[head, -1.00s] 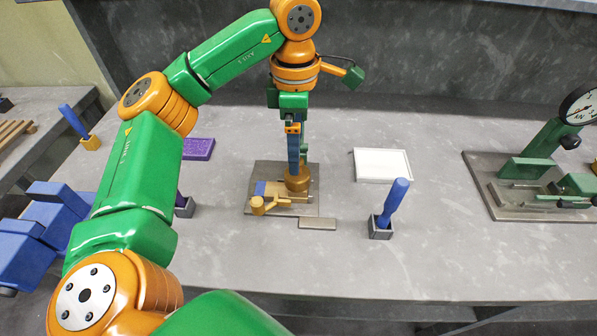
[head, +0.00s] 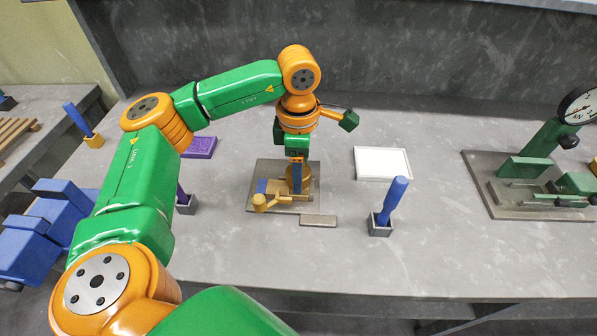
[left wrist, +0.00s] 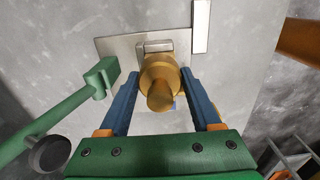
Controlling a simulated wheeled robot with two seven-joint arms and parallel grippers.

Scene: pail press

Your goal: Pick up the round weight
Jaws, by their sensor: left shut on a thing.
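The round weight (left wrist: 160,72) is a brass-coloured cylinder with a knob on top, upright between the blue fingers of my left gripper (left wrist: 159,80) in the left wrist view. The gripper is shut on it. In the head view my left gripper (head: 296,178) points down at the weight (head: 307,173), which is partly hidden behind a finger. It is over the grey-brown base plate (head: 268,170); I cannot tell whether it is clear of what is under it. My right gripper is not in view.
A yellow knobbed piece (head: 259,202) and a flat bar (head: 318,221) lie close by. A white tray (head: 382,164) and a blue-handled tool in a holder (head: 380,228) stand to the right. A green dial gauge stand (head: 540,160) is farther right. A purple block (head: 200,147) lies left.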

